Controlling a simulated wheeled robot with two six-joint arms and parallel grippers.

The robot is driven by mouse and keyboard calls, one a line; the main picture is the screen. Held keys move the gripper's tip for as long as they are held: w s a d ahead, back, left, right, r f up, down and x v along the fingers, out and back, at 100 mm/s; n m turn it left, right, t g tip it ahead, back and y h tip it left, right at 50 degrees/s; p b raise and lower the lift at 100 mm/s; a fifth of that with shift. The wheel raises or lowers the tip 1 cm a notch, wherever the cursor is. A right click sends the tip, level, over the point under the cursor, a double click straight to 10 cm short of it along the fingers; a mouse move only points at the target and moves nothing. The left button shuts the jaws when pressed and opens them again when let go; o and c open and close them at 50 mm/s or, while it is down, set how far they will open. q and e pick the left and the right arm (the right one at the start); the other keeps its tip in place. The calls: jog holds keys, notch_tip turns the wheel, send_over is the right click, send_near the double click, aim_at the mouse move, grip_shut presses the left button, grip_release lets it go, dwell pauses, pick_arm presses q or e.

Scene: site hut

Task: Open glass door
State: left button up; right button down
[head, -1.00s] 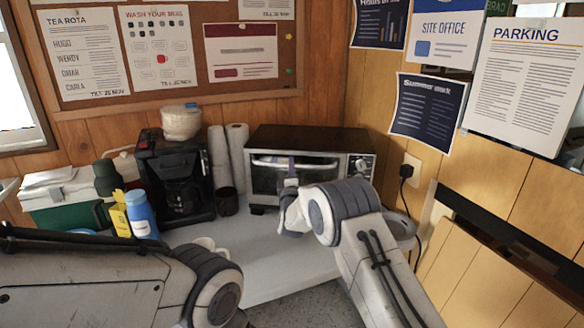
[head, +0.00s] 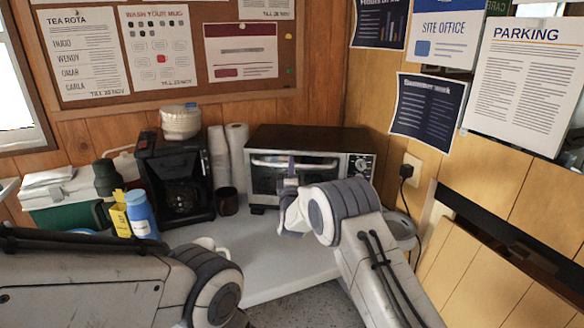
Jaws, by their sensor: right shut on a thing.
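The toaster oven (head: 312,140) stands at the back of the white counter, with a dark top and knobs at its right. Its glass door (head: 265,182) looks upright and shut, with a pale bar handle (head: 268,163) across the top. My right gripper (head: 291,168) is at the middle of the handle, shut on it; my wrist hides part of the door. My left arm crosses the lower left; its gripper is not clearly seen.
A black coffee maker (head: 178,175), paper rolls (head: 237,155) and a dark mug (head: 227,201) stand left of the oven. A blue bottle (head: 141,215) and a green box (head: 60,215) are farther left. The white counter (head: 270,255) is clear before the oven.

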jog(key=s+a+f+t+b, duration=0.2)
jog(key=s+f+t+b, duration=0.2)
jog(key=s+b, duration=0.5)
jog(key=shift+s+f+n+b, duration=0.35)
jog(key=shift+f+b, duration=0.55)
jog(key=shift+b, duration=1.45)
